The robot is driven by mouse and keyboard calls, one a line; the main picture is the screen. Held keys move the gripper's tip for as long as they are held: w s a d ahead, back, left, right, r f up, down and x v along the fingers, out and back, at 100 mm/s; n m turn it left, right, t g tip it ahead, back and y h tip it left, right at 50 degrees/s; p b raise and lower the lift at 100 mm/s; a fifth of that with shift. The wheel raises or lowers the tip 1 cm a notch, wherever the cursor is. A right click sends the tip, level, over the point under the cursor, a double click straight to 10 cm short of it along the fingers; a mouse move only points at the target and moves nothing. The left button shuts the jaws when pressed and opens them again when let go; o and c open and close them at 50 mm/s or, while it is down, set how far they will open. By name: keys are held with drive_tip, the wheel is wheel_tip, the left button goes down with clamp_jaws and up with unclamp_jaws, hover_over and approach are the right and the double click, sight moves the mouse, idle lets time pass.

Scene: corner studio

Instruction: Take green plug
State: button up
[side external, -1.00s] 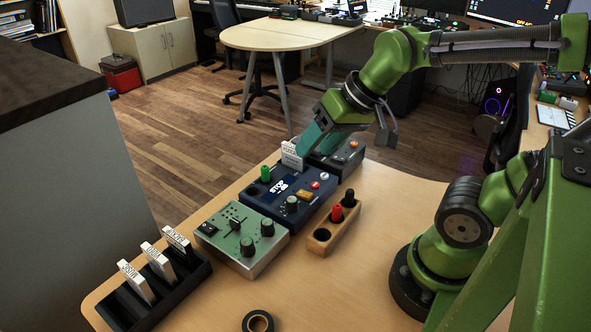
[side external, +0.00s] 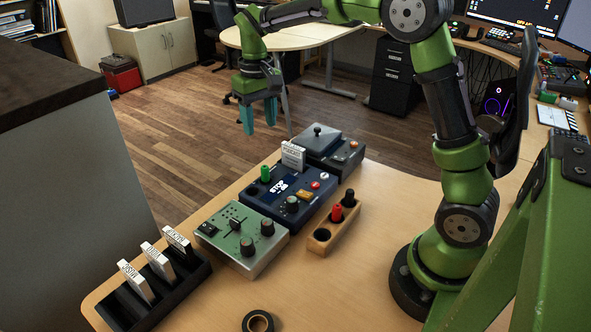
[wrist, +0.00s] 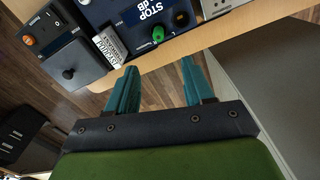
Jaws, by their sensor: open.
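The green plug (side external: 265,173) stands upright at the far left corner of the dark blue device (side external: 296,201). It also shows in the wrist view (wrist: 158,34), near the device's edge, seen from above. My gripper (side external: 259,130) is open and empty, with its teal fingers pointing down. It hangs in the air above and behind the plug in the side view, apart from it. In the wrist view my gripper (wrist: 158,80) has a clear gap between its fingers, and the plug lies beyond the fingertips, roughly in line with the gap.
A white labelled card (side external: 292,155) stands upright next to the plug. A grey box with a stick (side external: 318,142) is behind, and a green device (side external: 240,240) in front. A wooden holder (side external: 322,242) holds red and black plugs. A black rack (side external: 150,307) holds white cards.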

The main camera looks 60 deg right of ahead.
sight(265, 167)
wheel_tip(265, 167, down, 9)
drive_tip(key=shift+r, duration=0.1)
drive_tip(key=shift+s+d+f, duration=0.1)
drive_tip(key=shift+s+f, duration=0.05)
drive_tip(key=shift+f, duration=2.6)
drive_tip(key=shift+c, duration=0.5)
clamp_jaws()
